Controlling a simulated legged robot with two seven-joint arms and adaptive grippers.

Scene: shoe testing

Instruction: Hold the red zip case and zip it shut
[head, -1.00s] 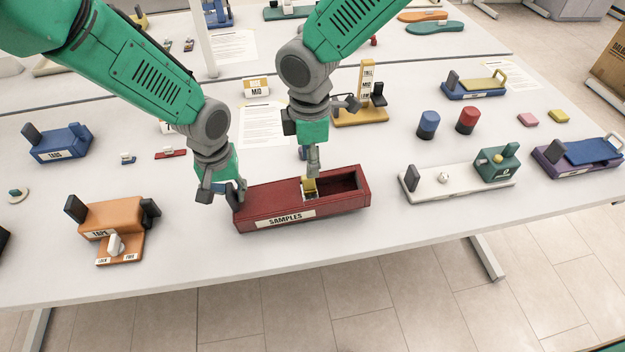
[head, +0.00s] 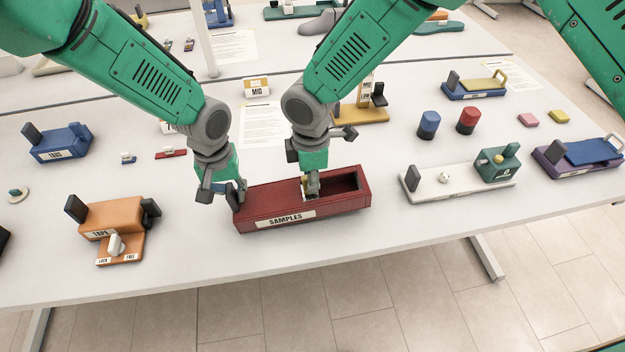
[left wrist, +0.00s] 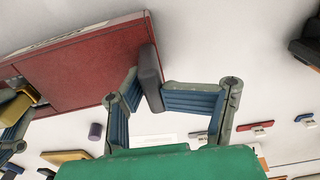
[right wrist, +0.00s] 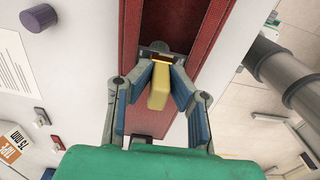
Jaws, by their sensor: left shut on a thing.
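The red case (head: 275,204), labelled SAMPLES, lies on the table. Its left part is covered in red and its right part is an open trough (head: 345,181). My left gripper (head: 224,192) is shut on the dark grey tab (left wrist: 149,72) at the case's left end. My right gripper (head: 312,186) is lowered over the case at the edge of the covered part. In the right wrist view its fingers stand on both sides of the yellow pull (right wrist: 159,88); whether they press on it is unclear. The pull is mostly hidden in the head view.
An orange TAPE fixture (head: 112,218) stands to the left. A white fixture with a green block (head: 497,161) stands to the right of the case. A yellow stand (head: 362,114) is behind my right gripper. The table in front of the case is clear.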

